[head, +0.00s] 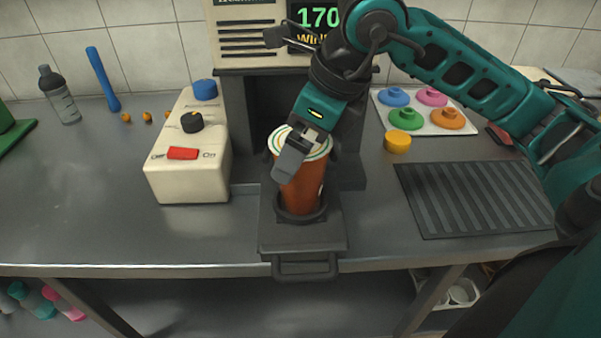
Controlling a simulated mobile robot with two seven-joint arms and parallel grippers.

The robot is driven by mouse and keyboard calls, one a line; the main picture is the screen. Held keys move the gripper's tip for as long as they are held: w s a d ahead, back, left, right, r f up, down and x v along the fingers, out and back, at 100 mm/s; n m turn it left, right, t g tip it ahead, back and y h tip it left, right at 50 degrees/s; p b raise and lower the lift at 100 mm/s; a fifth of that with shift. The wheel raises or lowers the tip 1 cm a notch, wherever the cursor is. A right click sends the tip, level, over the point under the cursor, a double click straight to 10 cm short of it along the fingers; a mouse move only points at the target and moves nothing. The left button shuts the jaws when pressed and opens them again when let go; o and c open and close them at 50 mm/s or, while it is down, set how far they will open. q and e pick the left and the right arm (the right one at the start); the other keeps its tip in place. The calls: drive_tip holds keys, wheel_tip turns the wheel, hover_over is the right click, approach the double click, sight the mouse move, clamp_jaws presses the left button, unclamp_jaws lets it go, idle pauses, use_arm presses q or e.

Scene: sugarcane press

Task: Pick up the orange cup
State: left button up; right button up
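The orange cup (301,193) stands upright in the dark round holder (301,216) at the front of the press. Its top is pale with coloured rings. My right gripper (295,152) reaches down from above and overlaps the cup's top. One grey finger shows in front of the upper left side of the cup. The other finger is not clearly visible, so I cannot tell whether the gripper is closed on the cup. My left gripper is not in view.
A cream control box (188,178) with knobs and a red switch stands left of the press. A ridged dark mat (475,196) and a tray of coloured lids (424,117) lie right. A yellow lid (397,142) lies beside the tray. The left counter is mostly clear.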

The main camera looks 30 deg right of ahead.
drive_tip(key=c, duration=1.5)
drive_tip(key=shift+c, duration=1.1)
drive_tip(key=shift+r, duration=0.1)
